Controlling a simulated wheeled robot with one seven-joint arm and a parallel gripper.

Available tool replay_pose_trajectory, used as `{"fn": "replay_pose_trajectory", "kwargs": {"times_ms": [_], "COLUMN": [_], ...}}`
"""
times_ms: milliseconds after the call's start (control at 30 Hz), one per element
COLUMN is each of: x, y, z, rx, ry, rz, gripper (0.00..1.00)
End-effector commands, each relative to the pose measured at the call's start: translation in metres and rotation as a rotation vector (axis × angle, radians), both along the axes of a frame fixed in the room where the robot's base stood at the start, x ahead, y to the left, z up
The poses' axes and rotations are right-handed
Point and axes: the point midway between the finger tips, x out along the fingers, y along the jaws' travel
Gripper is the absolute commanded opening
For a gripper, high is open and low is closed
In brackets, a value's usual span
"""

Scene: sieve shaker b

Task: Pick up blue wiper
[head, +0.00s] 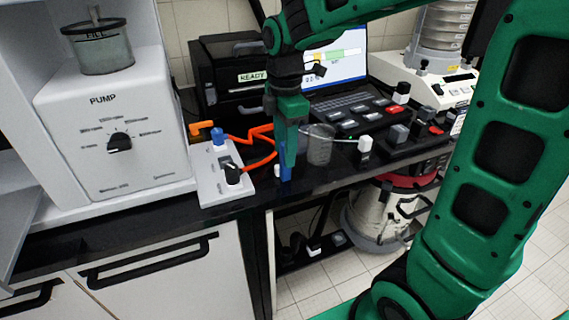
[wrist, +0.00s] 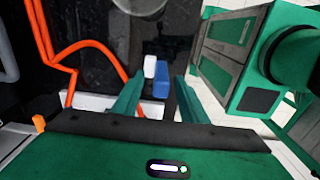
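The blue wiper (head: 285,167) is at the front edge of the dark counter, just below my gripper in the head view; part of it is hidden by a finger. In the wrist view, the blue wiper (wrist: 160,83) shows between the fingertips, with a white piece beside it. My gripper (head: 287,150) points down above the counter edge. In the wrist view my gripper (wrist: 160,84) is open, with a finger on each side of the blue wiper and visible gaps. I cannot tell how far the tips are above it.
A white valve panel (head: 212,186) with orange tubing (head: 258,140) stands close on the left. A clear beaker (head: 319,145) is just right of my gripper. A black button panel (head: 355,112) and a laptop (head: 338,65) are behind. A white pump (head: 115,125) is far left.

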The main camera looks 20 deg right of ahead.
Motion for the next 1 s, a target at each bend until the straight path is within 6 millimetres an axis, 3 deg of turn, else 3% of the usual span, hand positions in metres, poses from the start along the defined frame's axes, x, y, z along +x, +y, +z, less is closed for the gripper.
{"fn": "replay_pose_trajectory", "kwargs": {"times_ms": [200,467,633,667,1000], "x": [0.000,0.000,0.000,0.000,0.000], "y": [-0.002,-0.002,-0.002,-0.002,-0.002], "z": [-0.025,-0.028,-0.028,-0.028,-0.026], "rx": [0.000,0.000,0.000,0.000,0.000], "ry": [0.001,0.000,0.000,0.000,-0.001], "rz": [-0.001,-0.001,-0.001,-0.001,-0.001], "gripper": [0.39,0.39,0.03,0.00,0.00]}}
